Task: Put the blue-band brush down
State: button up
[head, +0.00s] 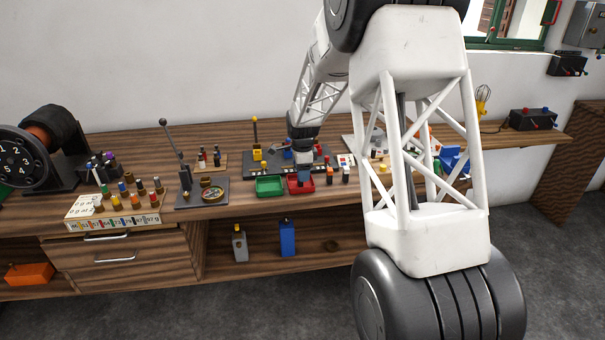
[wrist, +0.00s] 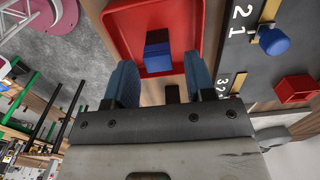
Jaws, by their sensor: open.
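The blue-band brush (wrist: 157,58) shows in the wrist view as a small block with a bright blue face and a darker end. It is at the red tray (wrist: 120,22), inside its rim as seen from the wrist. My gripper (wrist: 158,72) is open, with one blue-grey finger on each side of the brush's line and a gap to each. In the head view my gripper (head: 303,150) is over the red tray (head: 300,189), at the bench's middle. The brush's lower part is hidden, and I cannot pick it out in the head view.
A green tray (head: 270,186) stands just left of the red tray. A dark panel (wrist: 262,80) with a blue knob (wrist: 274,41) and a red square part (wrist: 295,89) lies beside it. A cream rack (head: 112,206) of several colour-banded pieces stands at left.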

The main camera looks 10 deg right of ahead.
notch_tip(320, 180, up, 12)
jog(key=shift+f, duration=0.15)
dwell(0.5)
dwell(0.3)
jog(key=s+d+r+n+t, duration=0.1)
jog(key=s+r+n, duration=0.4)
jog(key=s, duration=0.9)
jog(key=s+d+r+n, duration=0.1)
jog(key=s+r+n, duration=0.45)
jog(key=s, duration=0.85)
jog(key=s+f+n+t, duration=0.1)
jog(key=s+n, duration=0.6)
jog(key=s, duration=2)
jog(key=shift+s+d+f+t, duration=0.25)
jog(key=shift+d+f+t, duration=0.05)
jog(key=shift+f, duration=0.55)
